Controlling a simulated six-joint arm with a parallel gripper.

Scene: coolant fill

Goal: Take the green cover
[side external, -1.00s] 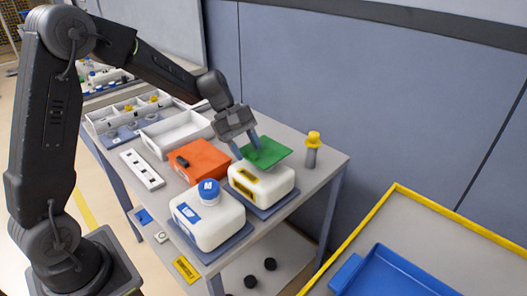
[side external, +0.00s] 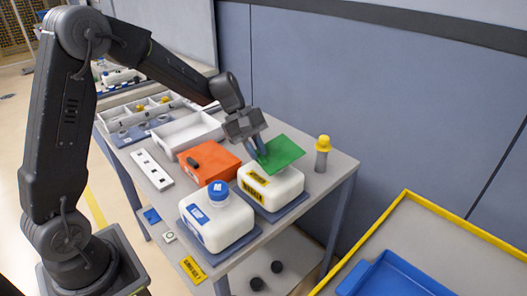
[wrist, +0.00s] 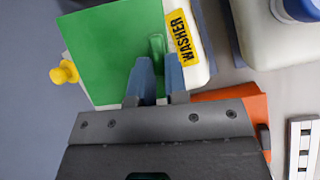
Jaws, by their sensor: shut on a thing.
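The green cover (side external: 283,153) is a flat square plate with a small upright grip tab. It is above the white container with the yellow WASHER label (side external: 269,186) and hides part of its top. In the wrist view the green cover (wrist: 105,55) fills the upper left, and the washer container (wrist: 196,45) shows at its right edge. My gripper (side external: 259,152) is shut on the cover's tab; its blue fingers (wrist: 160,66) sit on either side of the tab. The cover looks tilted and raised off the container.
A white bottle with a blue cap (side external: 216,220) stands in front. An orange box (side external: 208,162) and a white tray (side external: 188,135) are to the left. A yellow-capped grey post (side external: 322,155) stands close on the right. A blue tray (side external: 400,275) lies on the yellow-edged table.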

